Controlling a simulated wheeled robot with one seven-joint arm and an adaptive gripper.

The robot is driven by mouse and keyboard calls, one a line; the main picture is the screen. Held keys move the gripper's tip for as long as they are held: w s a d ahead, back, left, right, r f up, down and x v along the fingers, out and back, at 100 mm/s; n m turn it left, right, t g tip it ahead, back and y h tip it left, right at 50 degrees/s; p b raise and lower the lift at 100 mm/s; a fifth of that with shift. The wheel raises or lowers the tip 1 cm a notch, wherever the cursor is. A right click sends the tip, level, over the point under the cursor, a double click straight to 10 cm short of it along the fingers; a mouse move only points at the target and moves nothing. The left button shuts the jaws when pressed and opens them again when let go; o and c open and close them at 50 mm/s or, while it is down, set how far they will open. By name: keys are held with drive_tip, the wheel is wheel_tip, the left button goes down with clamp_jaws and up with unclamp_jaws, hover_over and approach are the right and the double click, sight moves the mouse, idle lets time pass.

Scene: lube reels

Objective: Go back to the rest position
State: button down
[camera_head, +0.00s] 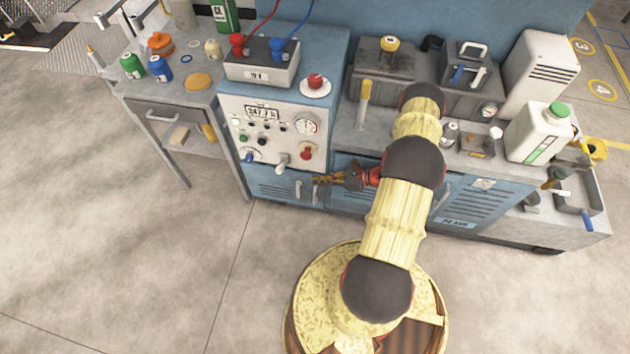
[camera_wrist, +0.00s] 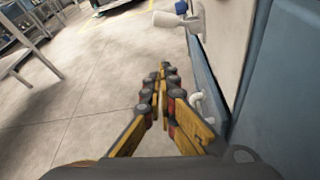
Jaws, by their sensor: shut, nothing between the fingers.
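My gripper (camera_head: 322,180) is in front of the blue cabinet (camera_head: 268,185), just below the control panel, and points left. In the wrist view my gripper (camera_wrist: 160,72) has its yellow fingers together with nothing between them. A pale cabinet handle (camera_wrist: 196,97) is close to the right of the fingers in that view; I cannot tell whether they touch. My arm reaches from my round base at the bottom up over the bench and back down to the gripper.
The control panel (camera_head: 270,131) has a white lever (camera_head: 281,162) and knobs above the gripper. A side table (camera_head: 150,90) with cans stands at left. A white jug (camera_head: 539,133) and a metal tray (camera_head: 590,191) are at right. The floor (camera_head: 110,250) at left is clear.

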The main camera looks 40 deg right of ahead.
idle(0.5)
drive_tip(key=s+a+r+n+g+y, duration=0.2)
drive_tip(key=s+a+r+n+g, duration=0.2)
drive_tip(key=s+a+n+g, duration=0.4)
drive_tip(key=s+a+r+n+g+h, duration=0.3)
drive_tip(key=r+n, duration=0.4)
drive_tip(key=r, duration=0.8)
drive_tip(key=s+r+n+g+h, duration=0.15)
drive_tip(key=r+n+h, duration=0.5)
drive_tip(key=r, duration=0.95)
drive_tip(key=s+a+r+n+t+h, duration=0.1)
drive_tip(key=a+r+n+t, duration=0.3)
drive_tip(key=r, duration=0.6)
drive_tip(key=s+a+r+n+t+h, duration=0.1)
drive_tip(key=s+a+r+n+t, duration=0.2)
drive_tip(key=a+r, duration=0.5)
drive_tip(key=shift+a+r+n+t, duration=0.35)
drive_tip(key=shift+r+n, duration=0.5)
drive_tip(key=shift+r, duration=0.05)
